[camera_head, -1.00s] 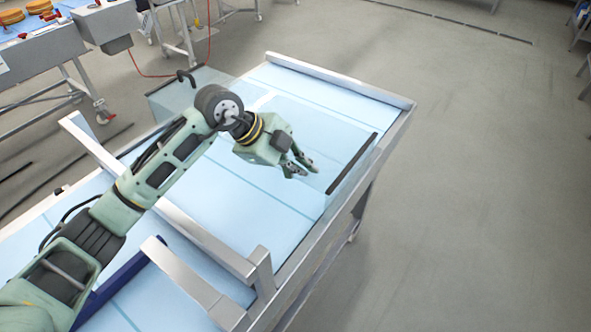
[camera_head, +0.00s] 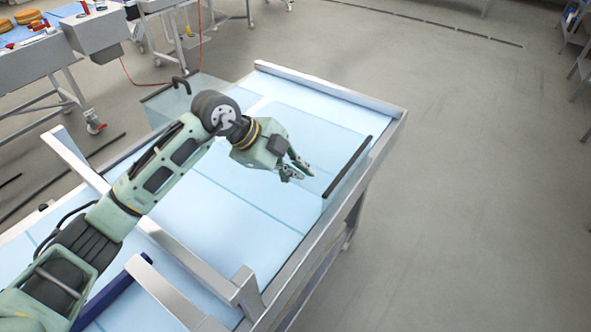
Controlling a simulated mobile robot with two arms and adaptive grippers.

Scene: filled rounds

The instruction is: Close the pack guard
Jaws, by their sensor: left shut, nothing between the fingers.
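My left gripper (camera_head: 301,173) is shut and empty above the right part of the light-blue belt table (camera_head: 240,205). Its fingertips point right, toward a black strip (camera_head: 348,167) along the table's right side, with a gap in the picture between them. A clear panel (camera_head: 205,88) with a black handle (camera_head: 181,84) stands at the table's far left side and looks like part of the pack guard. How it joins the black strip is hard to tell, since the clear material barely shows. My left arm hides part of the table. My right gripper is not in view.
Metal rails (camera_head: 330,85) edge the table, and metal bars (camera_head: 190,262) cross its near part. A blue bar (camera_head: 105,300) lies at the lower left. Another bench (camera_head: 35,65) stands at the upper left. The floor at right (camera_head: 480,200) is clear.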

